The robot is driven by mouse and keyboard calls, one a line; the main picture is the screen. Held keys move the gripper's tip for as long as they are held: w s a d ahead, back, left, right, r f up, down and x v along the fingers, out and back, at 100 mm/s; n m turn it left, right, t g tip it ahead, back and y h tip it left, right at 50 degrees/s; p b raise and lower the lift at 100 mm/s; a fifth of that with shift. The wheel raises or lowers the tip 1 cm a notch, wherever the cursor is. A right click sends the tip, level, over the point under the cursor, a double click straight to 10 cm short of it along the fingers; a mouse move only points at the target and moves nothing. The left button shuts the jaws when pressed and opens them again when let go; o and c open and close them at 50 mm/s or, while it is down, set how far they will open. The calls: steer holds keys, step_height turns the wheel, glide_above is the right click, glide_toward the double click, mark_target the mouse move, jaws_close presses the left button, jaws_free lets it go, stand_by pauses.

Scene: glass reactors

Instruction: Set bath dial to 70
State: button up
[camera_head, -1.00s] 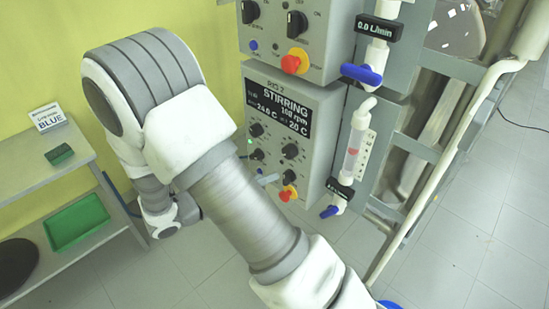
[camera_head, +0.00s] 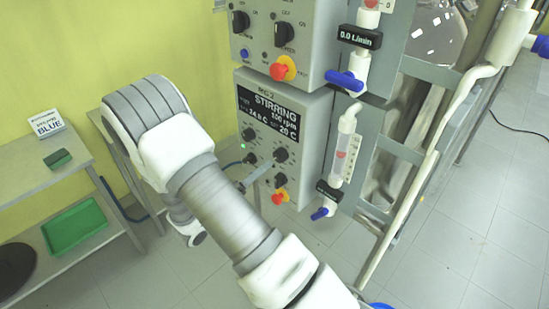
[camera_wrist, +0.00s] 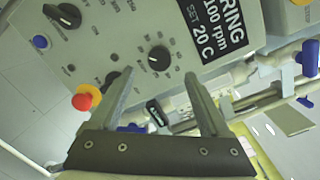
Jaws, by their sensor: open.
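The lower control box, with its STIRRING display (camera_head: 268,113), shows 100 rpm and SET 20 C. Below the display are several black dials; the upper right dial (camera_head: 281,154) has a ring of scale marks. In the wrist view a dial (camera_wrist: 159,58) with a white pointer line sits next to the SET 20 C text, ahead of my fingertips. Its scale figures are too small to read. My gripper (camera_wrist: 160,76) is open and empty, its two fingers either side of the line to that dial. In the head view my gripper (camera_head: 258,172) is close to the panel, partly hidden by my arm.
A red stop button (camera_head: 279,198) sits below the dials, and also shows in the wrist view (camera_wrist: 84,100). A flow tube (camera_head: 344,150) with blue valve handles stands right of the box. Shelves with a green tray (camera_head: 75,226) are at left.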

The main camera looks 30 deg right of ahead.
mark_target(277, 157)
steer(key=x, duration=0.7)
jaws_close()
stand_by(0.3)
